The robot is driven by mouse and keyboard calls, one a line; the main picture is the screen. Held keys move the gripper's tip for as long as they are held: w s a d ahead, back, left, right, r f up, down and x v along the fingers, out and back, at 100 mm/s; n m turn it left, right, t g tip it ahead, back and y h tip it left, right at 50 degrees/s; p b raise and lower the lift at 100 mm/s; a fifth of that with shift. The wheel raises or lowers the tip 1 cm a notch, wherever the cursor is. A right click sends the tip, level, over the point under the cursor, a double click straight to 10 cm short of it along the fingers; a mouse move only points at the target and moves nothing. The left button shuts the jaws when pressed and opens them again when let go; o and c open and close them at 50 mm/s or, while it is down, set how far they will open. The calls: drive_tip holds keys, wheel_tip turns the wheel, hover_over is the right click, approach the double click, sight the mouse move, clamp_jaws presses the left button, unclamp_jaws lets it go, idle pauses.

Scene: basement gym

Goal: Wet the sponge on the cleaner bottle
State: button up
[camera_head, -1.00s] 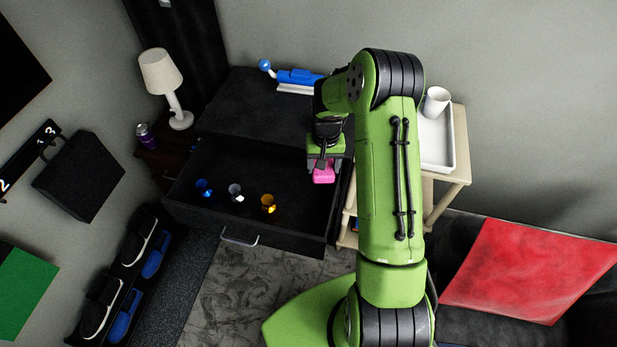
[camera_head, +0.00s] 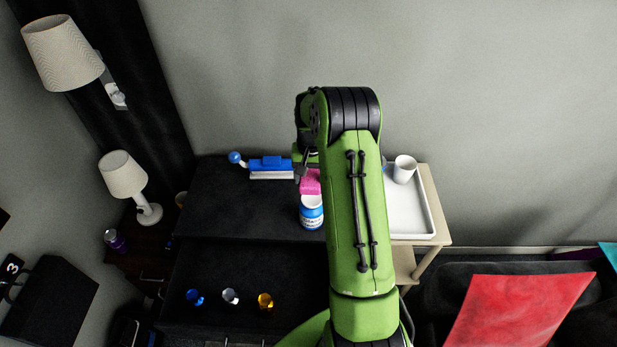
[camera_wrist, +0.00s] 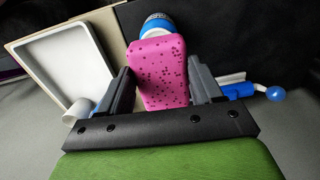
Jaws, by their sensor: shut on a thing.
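The pink speckled sponge (camera_head: 310,183) is held between the two fingers of my gripper (camera_wrist: 161,76), over the dark cabinet top. It also shows large in the wrist view (camera_wrist: 160,62). The cleaner bottle (camera_head: 312,214), blue and white with a pale top, stands upright on the cabinet near its front edge. In the wrist view the bottle (camera_wrist: 156,23) is partly hidden behind the sponge's far end. In the head view the sponge is right by the bottle's top; I cannot tell whether they touch. My arm hides part of the gripper in the head view.
A white tray (camera_head: 408,222) with a white cup (camera_head: 404,169) is on the stand at right.

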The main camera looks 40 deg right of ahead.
drive_tip(key=shift+w+f, duration=0.1)
drive_tip(key=shift+w, duration=0.15)
drive_tip(key=shift+s+f, duration=0.1)
drive_tip(key=shift+s, duration=0.15)
drive_tip(key=shift+s+d+f+b, duration=0.15)
drive_tip(key=shift+s+f+b, duration=0.5)
drive_tip(key=shift+b, duration=0.1)
drive_tip(key=f+b, duration=0.1)
drive_tip(key=f, duration=0.1)
drive_tip(key=w+f+b, duration=0.1)
drive_tip(key=shift+f, duration=0.6)
drive_tip(key=shift+s+r, duration=0.1)
drive_tip(key=shift+s, duration=0.1)
drive_tip(key=shift+w, duration=0.1)
